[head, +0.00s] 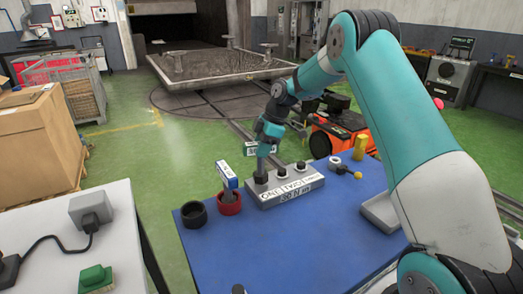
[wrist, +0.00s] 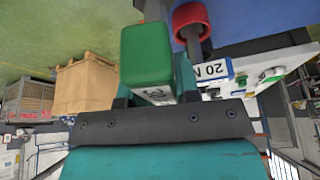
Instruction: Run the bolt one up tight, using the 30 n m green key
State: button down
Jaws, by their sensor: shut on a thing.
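My gripper (head: 268,133) is shut on the green key (wrist: 147,55), above the left end of the grey bolt block (head: 290,190). In the head view the key hangs roughly upright. Its lower end meets the block at bolt one (head: 261,179); I cannot tell how fully it is seated. The block's front reads ONE, TWO and, less clearly, a third word, with 30 N m below. Two other bolts stand to the right, bolt two (head: 281,171) and the third bolt (head: 301,165). The wrist view shows the key's green handle, its label partly hidden, between my fingers.
The blue-and-white 20 N m key (head: 228,177) stands in a red cup (head: 230,207) left of the block. A black cup (head: 194,215) is beside it. A yellow cylinder (head: 360,148) and small parts lie at the back right. The blue table's (head: 300,250) front is mostly clear.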

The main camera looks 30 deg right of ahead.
jog(key=shift+m+t, duration=0.3)
jog(key=shift+m, duration=0.4)
jog(key=shift+a+m+t+h+b, duration=0.1)
jog(key=shift+m+t+h+b, duration=0.3)
jog(key=shift+m, duration=0.6)
jog(key=m, duration=0.3)
jog(key=shift+t+h, duration=0.3)
jog(key=shift+t, duration=0.1)
jog(key=shift+b, duration=0.3)
jog(key=shift+m, duration=0.5)
jog(key=m, duration=0.2)
jog(key=m+t+h, duration=0.1)
jog(key=m, duration=0.1)
jog(key=shift+h, duration=0.3)
jog(key=shift+m+h, duration=0.3)
jog(key=shift+m, duration=0.5)
